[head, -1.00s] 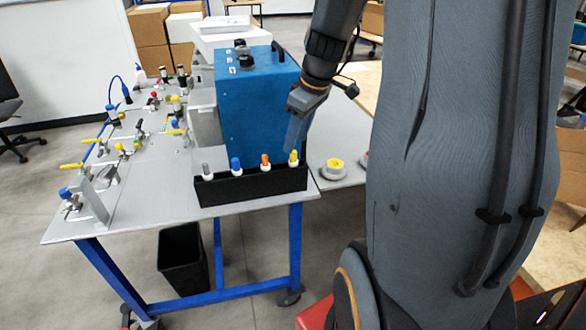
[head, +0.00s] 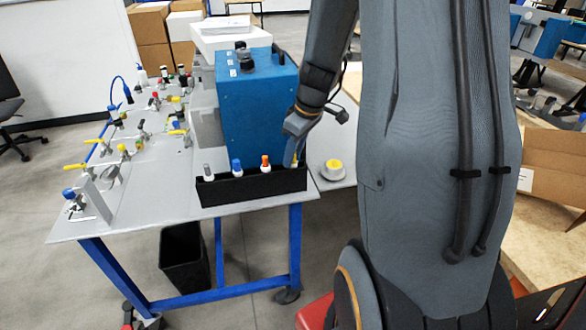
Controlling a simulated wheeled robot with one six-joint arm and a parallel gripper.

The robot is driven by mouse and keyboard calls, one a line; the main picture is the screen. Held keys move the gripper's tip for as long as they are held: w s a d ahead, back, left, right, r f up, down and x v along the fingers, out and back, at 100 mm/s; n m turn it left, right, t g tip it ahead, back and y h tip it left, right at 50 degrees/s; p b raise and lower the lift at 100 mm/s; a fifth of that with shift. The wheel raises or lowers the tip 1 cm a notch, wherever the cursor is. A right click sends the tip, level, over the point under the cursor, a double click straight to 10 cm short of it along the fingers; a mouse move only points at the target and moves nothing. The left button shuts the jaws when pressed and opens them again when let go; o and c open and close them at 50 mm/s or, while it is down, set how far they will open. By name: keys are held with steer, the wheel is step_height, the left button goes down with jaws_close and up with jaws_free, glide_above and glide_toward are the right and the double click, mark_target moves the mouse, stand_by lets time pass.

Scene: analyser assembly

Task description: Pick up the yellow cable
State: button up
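The black rack (head: 251,188) stands on the front edge of the grey table and holds a row of plugs. A grey plug (head: 208,173), a blue plug (head: 237,167) and an orange plug (head: 265,163) stand upright in it. The yellow-topped cable end at the rack's right end is now covered by my gripper (head: 292,154). My gripper points down at that spot, just right of the orange plug. Its fingers overlap in this view, so I cannot tell whether they are open or shut, or whether they touch the yellow cable.
A blue box (head: 258,115) stands close behind the rack and my gripper. A round yellow-topped piece (head: 333,168) sits to the right. Several valves and fittings with coloured handles cover the table's left side. A black bin (head: 184,257) is below.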

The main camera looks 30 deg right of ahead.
steer(key=c, duration=0.6)
steer(key=shift+o, duration=0.2)
step_height(320, 180, up, 25)
steer(key=p, duration=0.3)
stand_by(0.7)
